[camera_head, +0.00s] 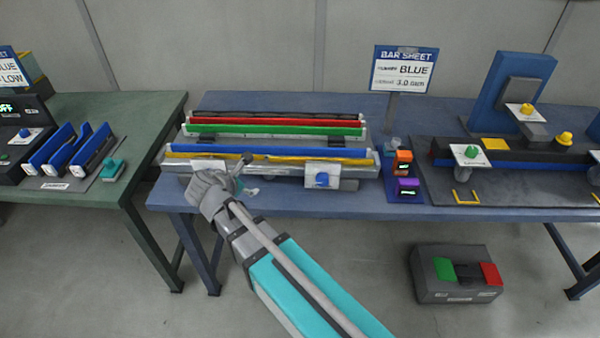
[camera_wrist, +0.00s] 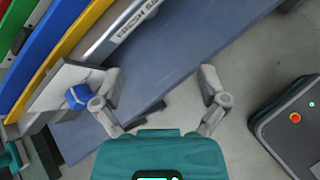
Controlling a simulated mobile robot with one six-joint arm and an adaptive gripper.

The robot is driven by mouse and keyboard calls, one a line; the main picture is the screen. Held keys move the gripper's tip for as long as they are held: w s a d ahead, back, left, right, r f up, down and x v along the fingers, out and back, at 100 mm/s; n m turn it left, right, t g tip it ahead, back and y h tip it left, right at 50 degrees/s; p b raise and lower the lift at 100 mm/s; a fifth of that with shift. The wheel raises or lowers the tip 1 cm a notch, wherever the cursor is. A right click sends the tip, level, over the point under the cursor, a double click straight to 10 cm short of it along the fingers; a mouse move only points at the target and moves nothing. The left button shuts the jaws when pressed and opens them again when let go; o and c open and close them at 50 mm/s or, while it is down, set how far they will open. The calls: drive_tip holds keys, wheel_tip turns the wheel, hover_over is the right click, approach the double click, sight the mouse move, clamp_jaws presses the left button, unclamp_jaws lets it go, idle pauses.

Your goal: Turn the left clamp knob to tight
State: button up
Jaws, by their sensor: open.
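The left clamp knob (camera_wrist: 77,96) is blue and sits on a pale plate at the front of the bar fixture, left in the wrist view. My wrist and gripper hide it in the head view. My gripper (camera_wrist: 160,82) is open and empty, its two grey fingers wide apart. In the wrist view the knob lies just outside the left finger, not between the fingers. In the head view my gripper (camera_head: 247,175) is at the fixture's front left. The right clamp knob (camera_head: 322,180), also blue, is on a white plate at the fixture's front right.
The fixture holds red, green, blue and yellow bars (camera_head: 265,130) on a blue bench (camera_head: 290,203). An orange block (camera_head: 402,161) and a purple block (camera_head: 407,187) stand to the right. A green bench (camera_head: 150,112) stands left. A grey box (camera_head: 430,285) is on the floor.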

drive_tip(key=d+r+m+g+p, duration=0.2)
drive_tip(key=d+m+g+p, duration=0.2)
drive_tip(key=d+m, duration=0.7)
drive_tip(key=shift+s+d+r+g+p, duration=0.35)
drive_tip(key=shift+d+p, duration=0.9)
drive_tip(key=shift+d, duration=0.9)
drive_tip(key=shift+f, duration=0.2)
drive_tip(key=w+a+f+n+t+h+b, duration=0.1)
drive_tip(key=a+f+n+t+b, duration=0.3)
drive_tip(key=a+b, duration=0.3)
drive_tip(key=a+f+n+t+b, duration=0.2)
drive_tip(key=a+n+t+b, duration=0.1)
drive_tip(key=a+n+b, duration=0.3)
drive_tip(key=s+a+f+n+t+y+b, duration=0.1)
drive_tip(key=s+a+n+t+y+b, duration=0.1)
drive_tip(key=a+b, duration=0.4)
drive_tip(key=s+a+f+n+t+y+b, duration=0.2)
drive_tip(key=s+a+n+t+b, duration=0.2)
drive_tip(key=a, duration=0.6)
drive_tip(key=n+b, duration=0.2)
drive_tip(key=n, duration=0.1)
drive_tip(key=shift+a+t, duration=0.35)
drive_tip(key=shift+a, duration=0.05)
drive_tip(key=shift+w, duration=0.1)
drive_tip(key=w, duration=0.9)
drive_tip(key=w+d, duration=0.1)
drive_tip(key=w, duration=0.3)
drive_tip(key=shift+w+d, duration=0.1)
drive_tip(key=shift+w, duration=0.25)
